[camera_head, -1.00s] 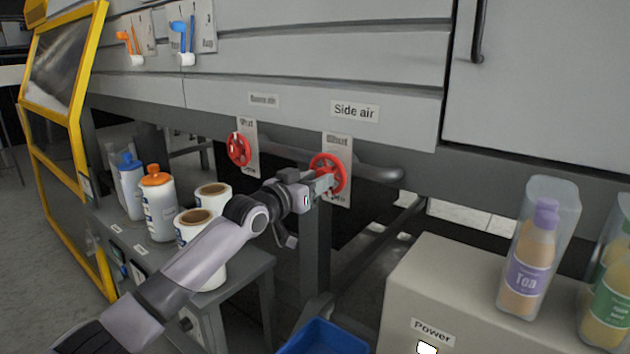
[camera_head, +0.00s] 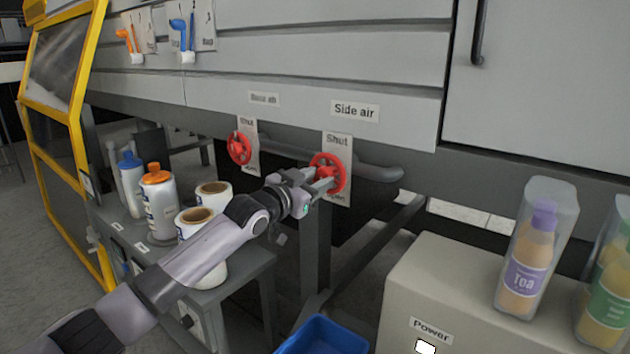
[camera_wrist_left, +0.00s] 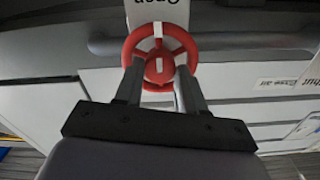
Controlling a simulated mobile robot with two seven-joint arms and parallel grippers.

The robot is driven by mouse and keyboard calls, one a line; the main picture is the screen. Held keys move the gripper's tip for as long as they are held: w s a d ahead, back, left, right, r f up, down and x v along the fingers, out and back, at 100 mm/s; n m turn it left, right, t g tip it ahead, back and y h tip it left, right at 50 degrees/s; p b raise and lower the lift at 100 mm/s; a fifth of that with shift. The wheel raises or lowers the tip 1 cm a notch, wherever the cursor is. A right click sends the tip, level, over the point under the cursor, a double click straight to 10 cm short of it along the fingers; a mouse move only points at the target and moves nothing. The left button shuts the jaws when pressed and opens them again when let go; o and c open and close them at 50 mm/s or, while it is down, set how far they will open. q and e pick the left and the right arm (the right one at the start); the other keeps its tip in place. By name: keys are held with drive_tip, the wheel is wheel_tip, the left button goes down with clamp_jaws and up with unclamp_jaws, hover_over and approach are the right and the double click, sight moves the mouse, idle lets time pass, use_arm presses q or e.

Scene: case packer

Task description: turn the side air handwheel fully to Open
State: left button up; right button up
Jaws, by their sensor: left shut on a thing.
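The red side air handwheel (camera_head: 338,166) is mounted on a white plate (camera_head: 338,142) under the "Side air" label (camera_head: 355,111). In the left wrist view the two fingers flank the red hub of the handwheel (camera_wrist_left: 160,32), inside the rim. My right gripper is not in view.
A second red handwheel (camera_head: 239,148) is on the left. A grey pipe (camera_head: 380,173) passes behind the handwheel. A beige power box (camera_head: 450,290) with wrapped bottles (camera_head: 530,250) is at the right; a blue bin (camera_head: 322,338) is below.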

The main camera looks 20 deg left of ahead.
use_arm(q)
drive_tip(key=o, duration=1.1)
drive_tip(key=shift+c, duration=0.2)
drive_tip(key=shift+s, duration=0.15)
drive_tip(key=v, duration=0.6)
drive_tip(key=shift+s+a, duration=0.15)
drive_tip(key=shift+s, duration=0.25)
drive_tip(key=s+d+f+n+g+y+p, duration=0.1)
drive_tip(key=s+d+f+n+g+p, duration=0.15)
drive_tip(key=s+f, duration=0.95)
drive_tip(key=s+d+f+n+g+y+p, duration=0.1)
drive_tip(key=s+d+f+g+p, duration=0.15)
drive_tip(key=s+f, duration=0.95)
drive_tip(key=s+a+f+g+y+p, duration=0.1)
drive_tip(key=s+a+f+y+p, duration=0.1)
drive_tip(key=s+f, duration=0.4)
drive_tip(key=s+n, duration=0.1)
drive_tip(key=s, duration=0.4)
drive_tip(key=shift+f+g, duration=0.3)
